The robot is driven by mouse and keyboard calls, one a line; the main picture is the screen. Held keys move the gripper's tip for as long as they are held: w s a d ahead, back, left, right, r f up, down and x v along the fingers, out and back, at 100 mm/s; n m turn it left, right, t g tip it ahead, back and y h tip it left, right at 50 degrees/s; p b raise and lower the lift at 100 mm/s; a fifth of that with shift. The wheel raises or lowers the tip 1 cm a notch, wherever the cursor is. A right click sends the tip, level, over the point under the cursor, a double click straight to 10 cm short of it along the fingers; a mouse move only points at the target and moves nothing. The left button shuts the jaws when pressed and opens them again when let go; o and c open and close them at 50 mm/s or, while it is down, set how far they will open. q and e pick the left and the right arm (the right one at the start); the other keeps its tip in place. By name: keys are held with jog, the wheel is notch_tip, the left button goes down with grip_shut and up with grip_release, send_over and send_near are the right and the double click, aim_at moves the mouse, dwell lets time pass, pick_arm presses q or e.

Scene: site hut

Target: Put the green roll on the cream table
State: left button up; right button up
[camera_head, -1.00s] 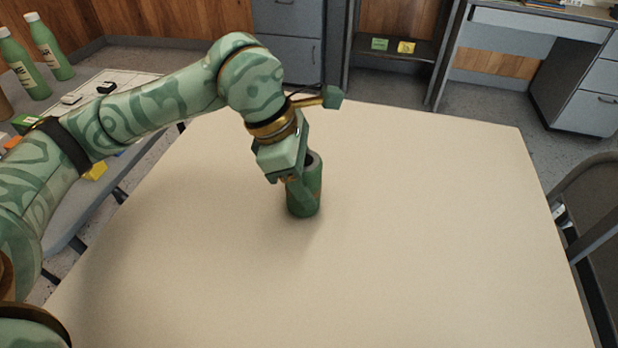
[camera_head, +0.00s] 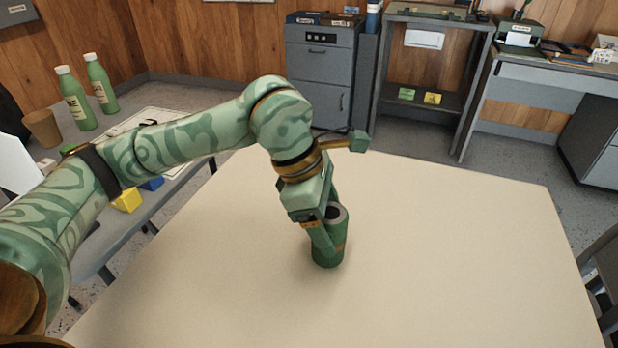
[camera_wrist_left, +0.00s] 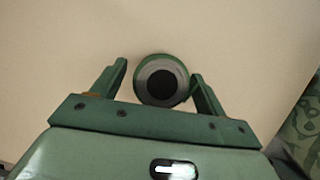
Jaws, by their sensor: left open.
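The green roll (camera_head: 330,253) stands upright on the cream table (camera_head: 450,250), with its dark hollow core facing up. My left gripper (camera_head: 325,240) is right at the roll, pointing down, and its fingers partly cover it in the head view. In the left wrist view the roll (camera_wrist_left: 162,81) shows end-on between the two fingers of my left gripper (camera_wrist_left: 160,85). My right gripper is not in view.
A grey table at the left holds two green bottles (camera_head: 76,100), a brown cup (camera_head: 43,129) and a yellow block (camera_head: 127,199). A chair (camera_head: 602,270) stands at the right edge. The cream table is otherwise clear.

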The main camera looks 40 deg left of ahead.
pick_arm(q)
jog(key=p+v, duration=0.4)
jog(key=v, duration=0.5)
jog(key=shift+r, duration=0.3)
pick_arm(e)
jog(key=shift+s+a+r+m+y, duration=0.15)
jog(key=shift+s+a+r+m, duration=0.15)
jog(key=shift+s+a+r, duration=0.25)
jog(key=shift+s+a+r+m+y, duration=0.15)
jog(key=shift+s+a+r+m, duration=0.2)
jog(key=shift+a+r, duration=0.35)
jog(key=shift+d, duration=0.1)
